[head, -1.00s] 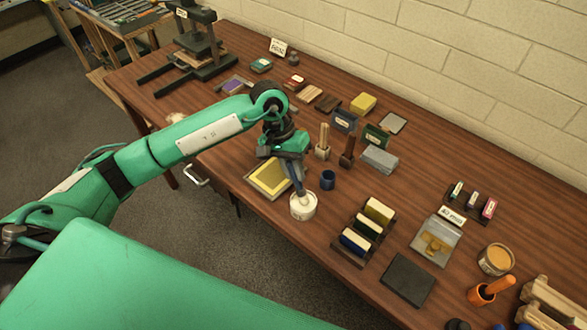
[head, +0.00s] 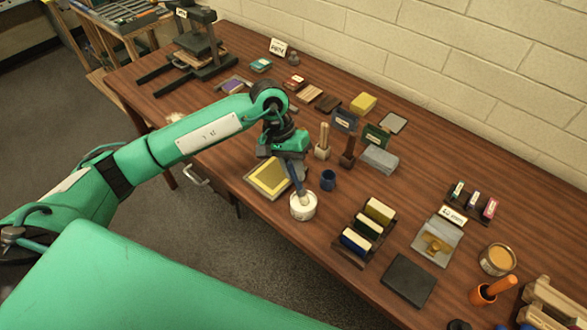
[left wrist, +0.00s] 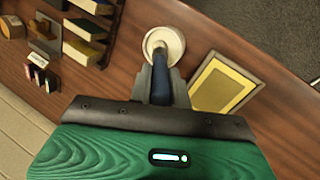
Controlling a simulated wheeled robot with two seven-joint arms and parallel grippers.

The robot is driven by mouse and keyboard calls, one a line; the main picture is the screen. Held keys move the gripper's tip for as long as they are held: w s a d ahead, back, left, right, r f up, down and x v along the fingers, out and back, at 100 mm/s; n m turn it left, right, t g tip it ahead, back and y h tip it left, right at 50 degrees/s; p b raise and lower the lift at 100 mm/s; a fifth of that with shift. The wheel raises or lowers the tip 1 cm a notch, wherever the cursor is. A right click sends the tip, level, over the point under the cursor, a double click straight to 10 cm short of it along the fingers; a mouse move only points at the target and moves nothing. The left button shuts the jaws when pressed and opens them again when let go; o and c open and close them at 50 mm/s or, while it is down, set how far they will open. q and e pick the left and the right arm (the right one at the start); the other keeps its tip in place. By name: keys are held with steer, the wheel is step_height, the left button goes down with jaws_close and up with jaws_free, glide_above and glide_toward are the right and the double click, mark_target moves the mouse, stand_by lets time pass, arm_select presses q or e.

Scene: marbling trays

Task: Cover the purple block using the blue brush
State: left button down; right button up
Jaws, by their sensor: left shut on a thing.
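My left gripper (head: 294,168) is shut on the blue brush (head: 299,187), which points down. The brush's lower end is at the white round pot (head: 304,212) near the table's front edge, and its tip seems to be inside. The left wrist view shows the blue brush (left wrist: 161,66) between the fingers, over the pot (left wrist: 176,40). The purple block (head: 232,86) lies in a small tray further left and back on the table, apart from the gripper. My right gripper is not in view.
A yellow framed panel (head: 261,189) lies just left of the pot. A dark blue cup (head: 328,180) stands close on its right. Two upright wooden-handled tools (head: 323,146) (head: 347,152) stand behind. A rack of coloured blocks (head: 338,248) is to the right; a press stands far left.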

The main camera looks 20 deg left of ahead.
arm_select(q)
steer(key=shift+f+b, duration=0.15)
steer(key=shift+b, duration=0.25)
stand_by(1.4)
steer(key=shift+r, duration=3.6)
